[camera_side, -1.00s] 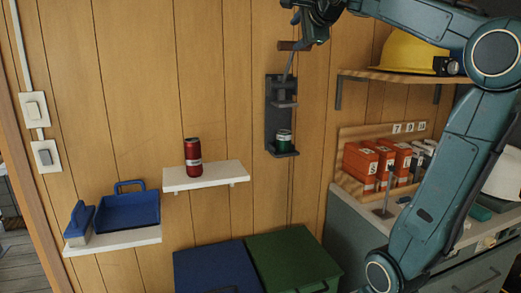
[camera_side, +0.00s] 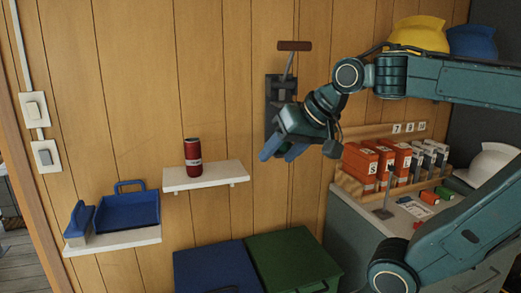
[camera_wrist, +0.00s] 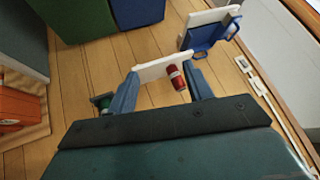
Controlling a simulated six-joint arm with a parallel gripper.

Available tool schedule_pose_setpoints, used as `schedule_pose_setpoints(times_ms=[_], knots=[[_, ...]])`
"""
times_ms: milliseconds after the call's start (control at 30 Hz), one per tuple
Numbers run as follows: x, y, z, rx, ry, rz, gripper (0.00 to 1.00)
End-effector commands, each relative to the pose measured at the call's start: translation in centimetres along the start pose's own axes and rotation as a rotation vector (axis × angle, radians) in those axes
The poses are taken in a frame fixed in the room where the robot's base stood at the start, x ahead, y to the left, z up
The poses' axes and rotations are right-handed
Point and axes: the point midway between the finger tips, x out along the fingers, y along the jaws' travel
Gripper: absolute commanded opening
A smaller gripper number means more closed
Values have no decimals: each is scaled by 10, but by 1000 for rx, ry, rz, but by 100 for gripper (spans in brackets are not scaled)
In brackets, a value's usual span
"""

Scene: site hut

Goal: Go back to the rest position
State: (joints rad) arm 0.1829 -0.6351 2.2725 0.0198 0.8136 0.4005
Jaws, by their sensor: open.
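My gripper (camera_side: 282,152) is open and empty in front of the wall, pointing down and left. It also shows in the wrist view (camera_wrist: 161,84), its two blue fingers apart. In the side view it covers the lower part of a dark wall-mounted press (camera_side: 272,88), whose lever with a brown handle (camera_side: 294,45) points up. In the wrist view, part of a green can (camera_wrist: 105,109) shows beside the left finger. A red can (camera_side: 192,158) stands upright on a small white shelf (camera_side: 222,176); it appears beyond the fingers in the wrist view (camera_wrist: 174,84).
A blue dustpan (camera_side: 127,212) and a blue brush (camera_side: 79,222) are on a lower white shelf. Blue (camera_side: 215,270) and green bins (camera_side: 292,258) stand below. Orange boxes (camera_side: 360,166) sit on the counter at right, under yellow (camera_side: 420,36) and blue helmets (camera_side: 472,42).

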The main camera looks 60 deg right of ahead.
Motion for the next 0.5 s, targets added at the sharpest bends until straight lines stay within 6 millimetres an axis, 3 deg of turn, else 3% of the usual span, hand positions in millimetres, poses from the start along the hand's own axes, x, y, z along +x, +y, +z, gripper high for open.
schedule_pose_setpoints(times_ms=[100,200,333,500], knots=[[8,0,47,-223,-92,-24,51],[12,3,78,-377,-151,-44,51],[16,8,103,-510,-200,-65,51],[17,10,114,-570,-221,-74,51]])
